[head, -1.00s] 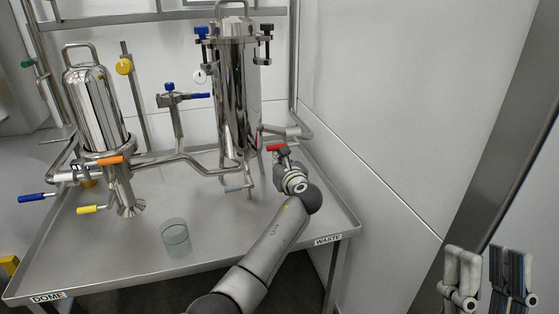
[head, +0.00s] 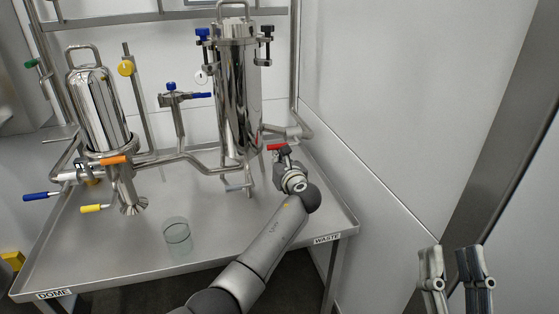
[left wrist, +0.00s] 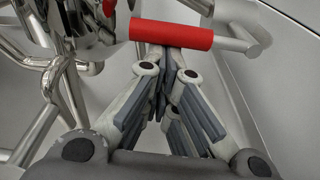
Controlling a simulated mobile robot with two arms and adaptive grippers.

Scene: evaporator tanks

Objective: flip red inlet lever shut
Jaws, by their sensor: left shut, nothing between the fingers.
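The red inlet lever (head: 277,147) is at the right side of the tall steel tank (head: 238,95), on the pipework near the table's right edge. In the left wrist view its red grip (left wrist: 172,35) lies crosswise at the top. My left gripper (head: 284,160) is shut and empty. Its tips (left wrist: 164,60) are close beneath the middle of the red grip; I cannot tell whether they touch it. The lever's pivot is mostly hidden. My right gripper (head: 452,262) is at the lower right, its fingers apart with nothing between them, away from the table.
A smaller domed tank (head: 98,110) stands at left with orange (head: 115,160), blue (head: 36,197) and yellow (head: 91,209) levers. A clear glass beaker (head: 177,236) stands on the steel table (head: 130,255). A wall (head: 400,120) bounds the right side.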

